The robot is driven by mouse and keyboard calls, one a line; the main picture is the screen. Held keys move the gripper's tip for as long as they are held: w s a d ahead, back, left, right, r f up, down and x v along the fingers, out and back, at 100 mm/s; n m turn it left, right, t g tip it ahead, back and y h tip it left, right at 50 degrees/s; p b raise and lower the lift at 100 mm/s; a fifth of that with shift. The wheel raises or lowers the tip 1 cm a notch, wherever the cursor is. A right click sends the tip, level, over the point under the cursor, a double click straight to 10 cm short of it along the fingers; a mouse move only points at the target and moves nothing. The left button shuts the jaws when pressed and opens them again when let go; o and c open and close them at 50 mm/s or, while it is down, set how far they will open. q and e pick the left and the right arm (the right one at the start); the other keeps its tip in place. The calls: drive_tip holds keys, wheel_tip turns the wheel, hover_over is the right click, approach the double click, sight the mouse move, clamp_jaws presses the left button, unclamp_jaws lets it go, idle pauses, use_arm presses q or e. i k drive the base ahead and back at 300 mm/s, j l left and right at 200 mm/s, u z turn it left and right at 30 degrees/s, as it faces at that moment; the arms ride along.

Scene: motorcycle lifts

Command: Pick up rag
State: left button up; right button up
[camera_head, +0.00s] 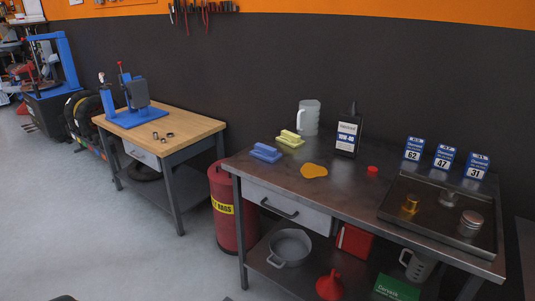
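No cloth clearly recognisable as a rag shows. A flat orange-yellow patch (314,171) lies on the dark metal workbench (345,201); I cannot tell whether it is cloth or a spill. Behind it to the left are a yellow block-shaped item (290,139) and a blue one (265,152), each with a raised top like a handle. A red can (226,225) with a yellow label, partly readable as "RAGS", stands on the floor at the bench's left end. Neither of my grippers is in view.
The bench holds a clear jug (309,117), black oil bottle (348,133), red cap (372,170), number cards (444,157) and a metal tray (435,239) with small containers. A pot (289,248) and red funnel (330,285) are below. A wooden-topped table (190,127) stands left; floor in front is clear.

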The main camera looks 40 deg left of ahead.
sight(269, 154)
drive_tip(key=i+j+u, duration=0.25)
drive_tip(key=i+j, duration=0.2)
drive_tip(key=i+j+u, duration=0.25)
drive_tip(key=i+j, duration=0.15)
drive_tip(key=i+j+u, duration=0.25)
drive_tip(key=i, duration=0.3)
